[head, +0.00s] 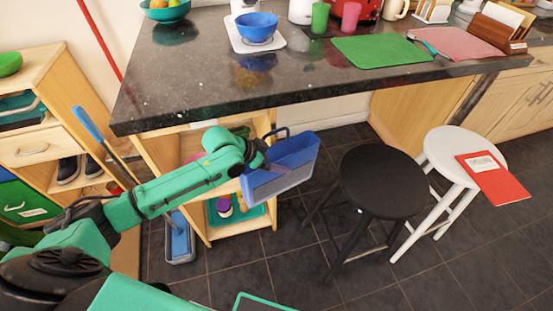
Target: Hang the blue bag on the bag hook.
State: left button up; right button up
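The blue bag (284,173) is a blue box-like bag with a grey-blue front panel and a dark handle loop at its top. It is off the floor, slightly tilted, just below the front edge of the granite counter. My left gripper (262,158) is at the bag's upper left side and appears shut on it; its fingertips are partly hidden. I cannot make out the bag hook in this view. My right gripper is not in view.
The dark granite counter (190,88) overhangs a wooden shelf unit (203,226) behind the bag. A black stool (382,180) stands right of the bag, with a white stool (440,150) holding a red folder (497,181) beyond. A blue dustpan (179,240) stands lower left.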

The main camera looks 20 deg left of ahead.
pick_arm(q)
jog(key=shift+w+a, duration=0.1)
jog(key=shift+a, duration=0.05)
jog(key=p+v, duration=0.3)
jog(key=v, duration=1.1)
jog(key=shift+s+r, duration=0.2)
